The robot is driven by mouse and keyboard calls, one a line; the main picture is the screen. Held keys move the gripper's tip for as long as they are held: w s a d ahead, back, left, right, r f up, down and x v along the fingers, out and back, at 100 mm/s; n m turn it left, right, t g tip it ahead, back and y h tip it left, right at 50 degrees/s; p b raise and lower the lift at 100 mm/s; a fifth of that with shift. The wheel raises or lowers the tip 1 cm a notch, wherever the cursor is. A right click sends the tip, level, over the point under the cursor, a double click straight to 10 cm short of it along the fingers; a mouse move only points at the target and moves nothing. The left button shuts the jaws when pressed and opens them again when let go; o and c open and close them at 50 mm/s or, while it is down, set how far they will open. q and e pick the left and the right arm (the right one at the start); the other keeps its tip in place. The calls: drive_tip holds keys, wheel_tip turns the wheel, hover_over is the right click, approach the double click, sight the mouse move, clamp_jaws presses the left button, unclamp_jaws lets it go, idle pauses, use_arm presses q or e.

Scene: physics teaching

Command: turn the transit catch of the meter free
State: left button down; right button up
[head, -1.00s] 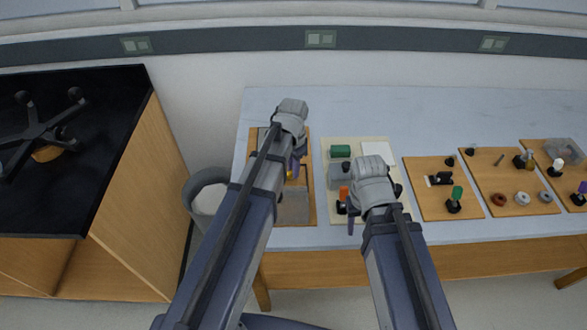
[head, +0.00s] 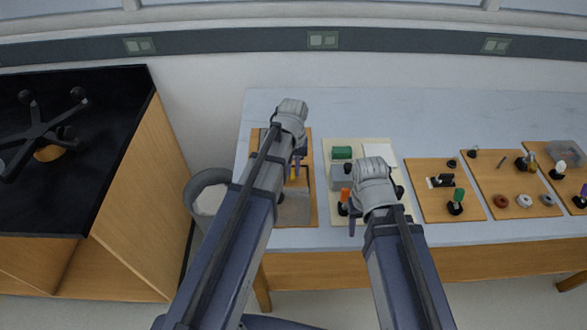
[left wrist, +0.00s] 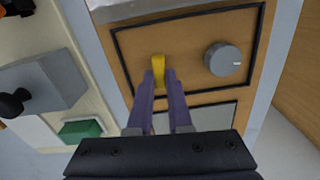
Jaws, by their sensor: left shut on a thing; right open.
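The yellow transit catch (left wrist: 159,66) stands on a wooden panel with a black outline (left wrist: 200,18), which I take to be the meter. My left gripper (left wrist: 160,78) is shut on the catch, with one purple finger on each side of its lower part. A round grey knob (left wrist: 222,59) sits right of the catch in the left wrist view. In the head view my left gripper (head: 297,168) is over the leftmost board and my arm hides much of it. My right gripper (head: 353,215) is open and empty near the orange-topped piece.
The pale board (head: 335,215) beside the panel carries a green block (head: 341,153), a grey box (head: 340,178) and an orange-topped piece (head: 345,195). More wooden boards with small parts lie to the right. A grey bin (head: 207,192) stands left of the table. The table's back strip is clear.

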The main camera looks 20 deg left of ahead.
sight(293, 171)
use_arm(q)
drive_tip(key=shift+n, duration=0.6)
drive_tip(key=c, duration=0.8)
unclamp_jaws()
drive_tip(key=shift+c, duration=0.2)
drive_tip(key=shift+r, duration=0.1)
use_arm(e)
drive_tip(key=shift+r, duration=0.1)
use_arm(q)
wheel_tip(293, 171, up, 8)
drive_tip(key=p, duration=0.8)
use_arm(e)
wheel_tip(293, 171, up, 8)
drive_tip(key=shift+f, duration=0.2)
use_arm(q)
drive_tip(key=shift+f, duration=0.2)
drive_tip(key=s+d+m, duration=0.3)
drive_tip(key=s+d, duration=0.2)
drive_tip(key=s, duration=0.2)
drive_tip(key=s+d+m+y, duration=0.1)
drive_tip(key=s+d+m, duration=0.3)
drive_tip(key=s, duration=0.4)
drive_tip(key=shift+d, duration=0.8)
